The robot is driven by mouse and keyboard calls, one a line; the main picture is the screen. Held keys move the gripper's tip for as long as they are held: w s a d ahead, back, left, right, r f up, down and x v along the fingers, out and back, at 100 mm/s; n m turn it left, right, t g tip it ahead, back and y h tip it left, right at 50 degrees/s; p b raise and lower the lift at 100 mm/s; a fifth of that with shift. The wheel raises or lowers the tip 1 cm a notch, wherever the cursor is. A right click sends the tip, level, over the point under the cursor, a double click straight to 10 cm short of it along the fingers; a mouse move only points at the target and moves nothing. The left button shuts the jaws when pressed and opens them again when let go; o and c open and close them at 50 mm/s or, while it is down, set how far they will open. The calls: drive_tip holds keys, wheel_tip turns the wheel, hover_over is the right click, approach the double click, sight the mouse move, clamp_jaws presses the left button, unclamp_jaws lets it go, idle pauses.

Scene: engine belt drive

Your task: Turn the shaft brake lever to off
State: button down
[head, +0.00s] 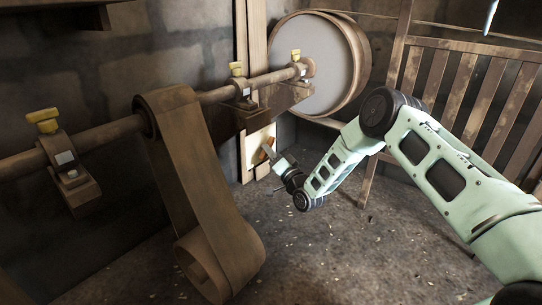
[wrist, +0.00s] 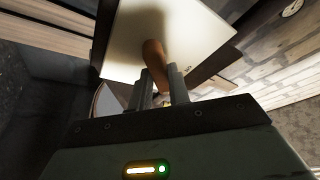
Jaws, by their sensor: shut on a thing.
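The brake lever (head: 267,150) has an orange-brown wooden handle and stands in front of a cream panel (head: 258,142) below the line shaft. My gripper (head: 275,158) is at the lever, at the end of my pale green arm. In the wrist view the handle (wrist: 153,58) rises against the cream panel (wrist: 190,30). My gripper's two fingers (wrist: 163,88) are shut on its lower part.
The line shaft (head: 105,133) runs along the wall through yellow-topped bearings. A wide belt (head: 195,160) hangs from it at the left. A large drum wheel (head: 355,55) is at the back. A slatted wooden gate (head: 470,85) stands behind my arm. The floor (head: 320,245) in front is clear.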

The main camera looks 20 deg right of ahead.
drive_tip(key=shift+w+d+f+n+g+y+b, duration=0.1)
drive_tip(key=shift+n+g+y+b, duration=0.2)
drive_tip(key=shift+n+y, duration=1.3)
drive_tip(key=shift+d+f+n+g+y+b, duration=0.1)
drive_tip(key=shift+n+g+y+b, duration=0.35)
drive_tip(key=shift+n, duration=2.3)
drive_tip(key=shift+w+d+f+n+g+y+b, duration=0.1)
drive_tip(key=shift+n+y+b, duration=0.1)
drive_tip(key=shift+n+y, duration=1.45)
drive_tip(key=shift+n+h, duration=0.5)
drive_tip(key=shift+n, duration=0.3)
drive_tip(key=c, duration=1.3)
unclamp_jaws()
drive_tip(key=shift+r, duration=0.1)
drive_tip(key=shift+s, duration=0.1)
drive_tip(key=p+v, duration=0.6)
drive_tip(key=v, duration=1.1)
drive_tip(key=shift+s+d, duration=0.1)
